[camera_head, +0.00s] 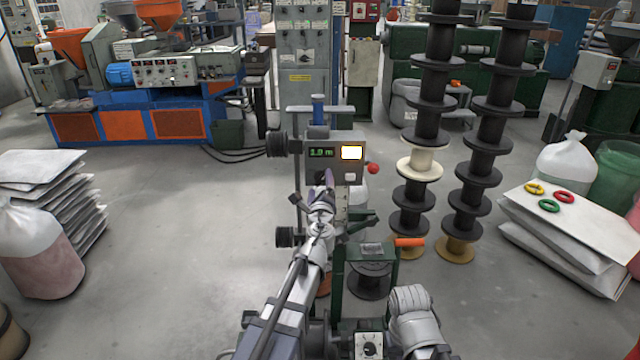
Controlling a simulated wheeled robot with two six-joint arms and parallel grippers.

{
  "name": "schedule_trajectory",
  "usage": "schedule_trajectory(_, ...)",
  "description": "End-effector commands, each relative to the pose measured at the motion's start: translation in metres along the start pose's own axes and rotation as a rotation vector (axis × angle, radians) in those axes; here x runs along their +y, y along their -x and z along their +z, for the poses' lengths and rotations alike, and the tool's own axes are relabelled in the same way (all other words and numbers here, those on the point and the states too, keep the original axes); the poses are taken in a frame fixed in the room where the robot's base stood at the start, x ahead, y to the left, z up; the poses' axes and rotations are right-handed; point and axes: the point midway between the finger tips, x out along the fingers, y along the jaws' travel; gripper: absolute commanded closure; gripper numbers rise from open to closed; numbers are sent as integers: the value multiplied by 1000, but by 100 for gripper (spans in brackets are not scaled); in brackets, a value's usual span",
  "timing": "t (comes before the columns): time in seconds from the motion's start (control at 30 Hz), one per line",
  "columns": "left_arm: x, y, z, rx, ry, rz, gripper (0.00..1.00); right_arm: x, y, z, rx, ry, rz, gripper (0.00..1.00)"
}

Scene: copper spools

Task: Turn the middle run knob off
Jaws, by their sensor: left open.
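A grey control box (346,138) stands in the middle of the head view, with a green-digit display (321,153), a lit pale panel (351,153) and a red ball-shaped part (373,168) at its right side. My left gripper (323,182) is open at the lower left of the box front. It covers that part of the face, and whether it touches is unclear. No run knob can be made out there; it may be behind the gripper. A nearer box with a dark round knob (370,349) shows at the bottom edge. My right gripper is not in view.
A dark green stand with an orange handle (409,242) and a dark spool (370,280) are right of my left arm. Tall stacks of black spools (429,85) stand further right. Sacks and sheet piles (50,175) lie at both sides.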

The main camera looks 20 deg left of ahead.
Motion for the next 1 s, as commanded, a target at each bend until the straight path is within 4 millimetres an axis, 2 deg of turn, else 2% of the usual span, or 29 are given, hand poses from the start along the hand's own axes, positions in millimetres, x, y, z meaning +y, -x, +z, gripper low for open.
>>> schedule_trajectory(0.03, 0, -10, 0, -1, 0, 1, 10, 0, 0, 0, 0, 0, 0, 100)
schedule_trajectory(0.1, 0, -16, 0, -1, 0, 1, 10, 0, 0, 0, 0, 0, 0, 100)
schedule_trajectory(0.4, 0, -17, 0, 0, 1, 0, 11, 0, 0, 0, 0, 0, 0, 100)
schedule_trajectory(1.0, 0, -17, 0, 0, 1, 0, 79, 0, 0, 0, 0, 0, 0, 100)
